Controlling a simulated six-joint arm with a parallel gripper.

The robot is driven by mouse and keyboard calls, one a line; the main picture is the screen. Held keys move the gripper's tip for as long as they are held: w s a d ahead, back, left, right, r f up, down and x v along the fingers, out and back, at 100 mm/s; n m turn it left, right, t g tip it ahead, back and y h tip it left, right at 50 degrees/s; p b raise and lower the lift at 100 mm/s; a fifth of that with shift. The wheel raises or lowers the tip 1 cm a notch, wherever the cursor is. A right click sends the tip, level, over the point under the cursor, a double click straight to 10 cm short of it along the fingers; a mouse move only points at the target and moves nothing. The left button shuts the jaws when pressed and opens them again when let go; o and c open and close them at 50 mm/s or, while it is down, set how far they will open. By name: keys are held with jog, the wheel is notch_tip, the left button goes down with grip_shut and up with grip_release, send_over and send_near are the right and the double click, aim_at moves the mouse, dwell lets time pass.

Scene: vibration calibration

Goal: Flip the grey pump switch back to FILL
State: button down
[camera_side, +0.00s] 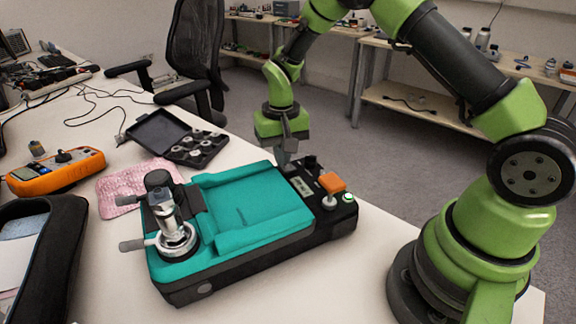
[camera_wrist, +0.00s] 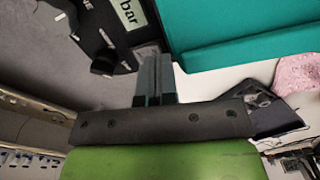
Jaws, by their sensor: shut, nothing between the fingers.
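The black and teal calibration unit (camera_side: 245,212) lies on the white table, with its black control end at the right. In the wrist view its teal top (camera_wrist: 235,35) is at the upper right, and the black panel (camera_wrist: 100,35) with a "bar" label is at the upper left. My gripper (camera_side: 285,160) points down at the far edge of that panel, with its fingers closed and nothing held. The fingers (camera_wrist: 155,65) show beside the panel in the wrist view. I cannot clearly make out the grey pump switch; the fingers may hide it. Contact is unclear.
A metal fitting (camera_side: 175,236) rises at the left end. An open black case (camera_side: 195,148), pink bubble wrap (camera_side: 125,188) and an orange meter (camera_side: 58,172) lie behind.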

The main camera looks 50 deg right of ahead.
jog(key=shift+f, duration=0.2)
jog(key=shift+r, duration=3.55)
jog(key=s+a+r+t, duration=0.3)
jog(key=s+r, duration=0.5)
jog(key=r, duration=0.5)
jog(key=s+a+r+n+t+y, duration=0.1)
jog(key=s+t, duration=0.1)
jog(key=s, duration=0.5)
jog(key=s+a+r+n+t+y, duration=0.1)
jog(key=s+r+t, duration=0.1)
jog(key=s, duration=0.5)
jog(key=shift+a+r, duration=0.15)
jog(key=shift+r, duration=0.1)
